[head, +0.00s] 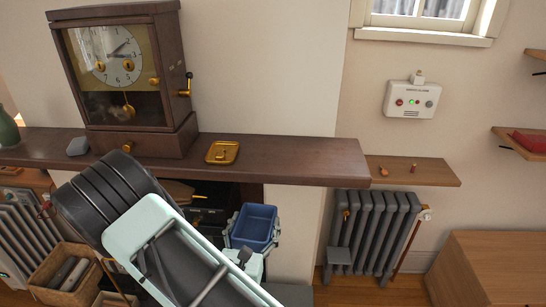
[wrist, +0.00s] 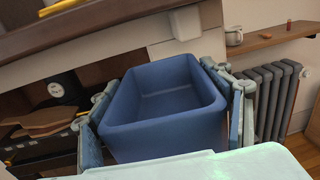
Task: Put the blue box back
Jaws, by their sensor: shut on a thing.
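The blue box (head: 255,225) is an open-topped, empty bin, seen below the front edge of the mantel shelf in the head view. It fills the middle of the wrist view (wrist: 160,131). My gripper (head: 250,232) is shut on the box, with one finger along each side of it; the fingers also show in the wrist view (wrist: 165,110). The box is held in the air, roughly level, in front of the fireplace opening. Its underside is hidden.
The dark mantel shelf (head: 290,160) runs above the box, bearing a clock (head: 122,75) and a brass plate (head: 222,152). A radiator (head: 372,232) and a small wall shelf (head: 430,174) are at right. A wooden cabinet (head: 490,265) stands at lower right. A basket (head: 62,274) is at lower left.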

